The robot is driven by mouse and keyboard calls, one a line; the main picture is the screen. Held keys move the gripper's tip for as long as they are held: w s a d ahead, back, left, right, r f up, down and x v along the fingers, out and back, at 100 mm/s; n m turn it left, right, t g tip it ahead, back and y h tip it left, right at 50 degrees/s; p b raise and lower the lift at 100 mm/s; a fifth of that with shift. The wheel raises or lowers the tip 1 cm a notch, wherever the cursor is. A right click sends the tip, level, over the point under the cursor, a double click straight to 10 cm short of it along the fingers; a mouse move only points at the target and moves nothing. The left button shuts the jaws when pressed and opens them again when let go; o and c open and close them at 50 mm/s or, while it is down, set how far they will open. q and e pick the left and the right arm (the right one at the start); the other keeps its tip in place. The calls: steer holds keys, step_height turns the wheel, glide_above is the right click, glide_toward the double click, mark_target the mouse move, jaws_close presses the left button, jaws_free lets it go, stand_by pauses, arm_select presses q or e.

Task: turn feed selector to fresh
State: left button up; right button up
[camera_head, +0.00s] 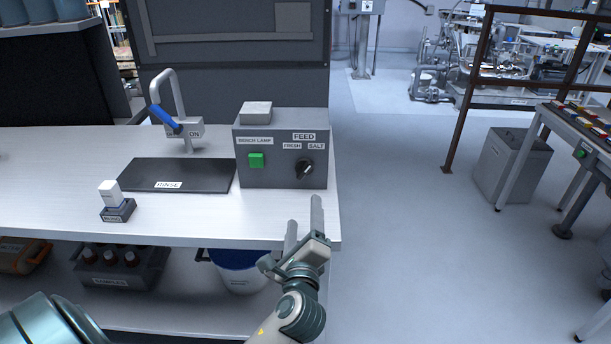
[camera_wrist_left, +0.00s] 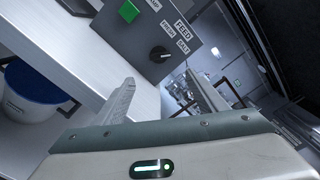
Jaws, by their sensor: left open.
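The feed selector (camera_head: 305,169) is a black round knob on the front of a grey control box (camera_head: 281,178), under the labels FEED, FRESH and SALT. Its pointer seems to lean up and right, toward SALT. The knob also shows in the left wrist view (camera_wrist_left: 159,54), beyond the fingers. My left gripper (camera_head: 305,214) is open and empty, in front of and below the box by the bench's right front corner. Its two fingers show apart in the left wrist view (camera_wrist_left: 160,82), not touching the knob. My right gripper is not in view.
A green bench lamp button (camera_head: 256,160) sits left of the knob. A black rinse mat (camera_head: 178,175), a tap with a blue lever (camera_head: 164,117) and a small white block in a dark holder (camera_head: 117,212) are farther left.

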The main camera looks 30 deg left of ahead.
arm_select(q)
steer(key=p, duration=0.1)
glide_toward(306, 173)
steer(key=shift+a, duration=0.2)
steer(key=p+x, duration=0.1)
steer(key=x, duration=0.7)
steer(key=shift+w+a, duration=0.1)
steer(key=shift+w, duration=0.3)
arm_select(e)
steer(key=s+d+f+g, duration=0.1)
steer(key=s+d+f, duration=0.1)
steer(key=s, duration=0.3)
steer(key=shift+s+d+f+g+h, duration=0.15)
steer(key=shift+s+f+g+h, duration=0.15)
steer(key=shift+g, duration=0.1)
arm_select(q)
steer(key=shift+c, duration=0.6)
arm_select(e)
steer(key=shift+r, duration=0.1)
arm_select(q)
steer(key=c, duration=0.9)
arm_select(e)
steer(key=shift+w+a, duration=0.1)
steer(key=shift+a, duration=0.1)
